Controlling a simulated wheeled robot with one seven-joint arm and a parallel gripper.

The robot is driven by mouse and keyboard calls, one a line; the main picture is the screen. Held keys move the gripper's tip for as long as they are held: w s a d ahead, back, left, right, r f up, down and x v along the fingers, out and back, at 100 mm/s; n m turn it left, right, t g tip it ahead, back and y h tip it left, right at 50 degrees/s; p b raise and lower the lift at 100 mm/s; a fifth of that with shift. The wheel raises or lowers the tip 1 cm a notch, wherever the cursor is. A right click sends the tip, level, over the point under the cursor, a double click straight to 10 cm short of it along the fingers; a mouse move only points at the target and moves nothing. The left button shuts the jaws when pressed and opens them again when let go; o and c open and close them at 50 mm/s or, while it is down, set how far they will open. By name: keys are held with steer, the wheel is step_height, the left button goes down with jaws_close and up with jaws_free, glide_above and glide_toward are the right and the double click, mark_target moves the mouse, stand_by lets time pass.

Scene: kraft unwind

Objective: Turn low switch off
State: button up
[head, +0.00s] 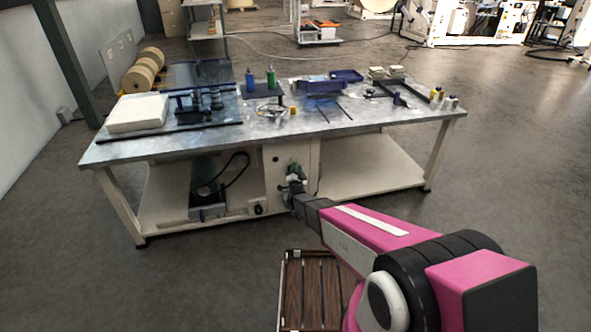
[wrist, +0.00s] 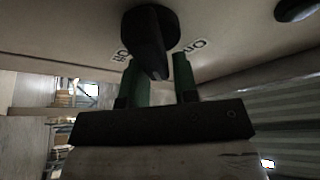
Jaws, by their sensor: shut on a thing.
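A black rotary switch (wrist: 150,30) with a raised handle is on a pale panel in the wrist view. Dark lettering flanks it: "ON" (wrist: 193,46) on the right and what looks like "OFF" (wrist: 121,55) on the left. Its handle points down in the picture, toward the fingers. My gripper (wrist: 167,68) has two green fingers close together, shut on the handle. In the head view my gripper (head: 295,180) is at the pale panel (head: 275,176) under the workbench and hides the switch there.
Another dark round part (wrist: 296,9) is at the wrist view's upper right. The metal workbench (head: 340,128) above carries tools, bottles and a white block (head: 137,112). A lower shelf (head: 370,175) extends right of the panel. A slatted wooden pallet (head: 312,295) lies below my arm.

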steer(key=m, duration=0.2)
steer(key=f+m+g+h, duration=0.1)
steer(key=m, duration=0.1)
steer(key=m+g, duration=0.1)
steer(key=m, duration=0.1)
steer(key=shift+w+f+h, duration=0.15)
steer(key=shift+f+h, duration=0.15)
steer(key=shift+f+m+g, duration=0.15)
steer(key=shift+m+g, duration=0.2)
steer(key=shift+m, duration=0.75)
steer(key=shift+f+m+g, duration=0.15)
steer(key=shift+m+g, duration=0.2)
steer(key=shift+m, duration=0.75)
steer(key=o, duration=0.8)
steer(key=shift+c, duration=0.2)
steer(key=shift+d, duration=0.2)
